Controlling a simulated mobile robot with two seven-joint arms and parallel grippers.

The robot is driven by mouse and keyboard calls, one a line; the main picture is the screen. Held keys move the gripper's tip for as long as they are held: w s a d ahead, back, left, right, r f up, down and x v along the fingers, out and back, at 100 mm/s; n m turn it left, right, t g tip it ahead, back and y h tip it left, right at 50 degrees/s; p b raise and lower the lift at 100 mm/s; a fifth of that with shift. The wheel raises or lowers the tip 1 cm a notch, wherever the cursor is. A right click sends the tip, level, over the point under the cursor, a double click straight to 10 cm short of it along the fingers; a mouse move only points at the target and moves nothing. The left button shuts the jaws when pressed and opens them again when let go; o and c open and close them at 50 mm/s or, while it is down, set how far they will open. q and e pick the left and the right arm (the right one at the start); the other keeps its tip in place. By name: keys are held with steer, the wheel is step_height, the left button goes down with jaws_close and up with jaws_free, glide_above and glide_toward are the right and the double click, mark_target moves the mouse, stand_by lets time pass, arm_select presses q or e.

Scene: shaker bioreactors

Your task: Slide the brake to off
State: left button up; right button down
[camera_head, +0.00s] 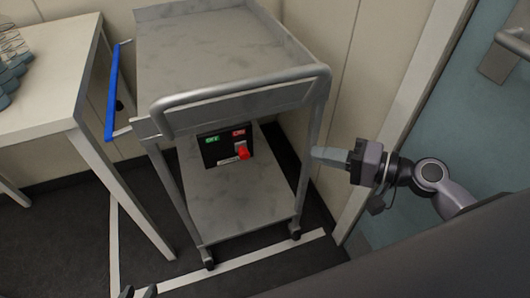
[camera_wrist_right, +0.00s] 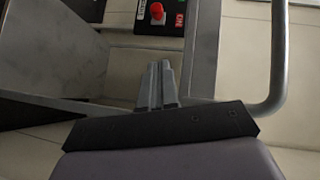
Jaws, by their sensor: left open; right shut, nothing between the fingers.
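A black brake panel (camera_head: 208,153) sits under the top of a grey metal cart. It has a green OFF label (camera_head: 212,140) on the left and a red ON label (camera_head: 239,133) on the right. The red slider knob (camera_head: 243,153) is on the right, under ON. In the right wrist view the red knob (camera_wrist_right: 157,11) and ON label (camera_wrist_right: 180,20) show at the top edge. My right gripper (camera_head: 318,154) is shut and empty, right of the cart, apart from the knob. My left gripper (camera_head: 139,292) shows only as dark tips at the bottom edge, open.
The cart's grey push handle (camera_head: 240,88) arches above and in front of the panel. The cart's right leg (camera_head: 306,170) stands between my right gripper and the panel. A blue-handled bar (camera_head: 112,90) and a white table (camera_head: 60,60) are at left. A blue door (camera_head: 440,130) is at right.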

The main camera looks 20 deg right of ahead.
mark_target(244, 154)
steer(key=s+a+p+x, duration=0.2)
steer(key=x, duration=1)
steer(key=shift+f, duration=0.3)
steer(key=shift+w+a, duration=0.1)
steer(key=a+p, duration=0.2)
steer(key=a, duration=0.4)
steer(key=shift+a, duration=0.2)
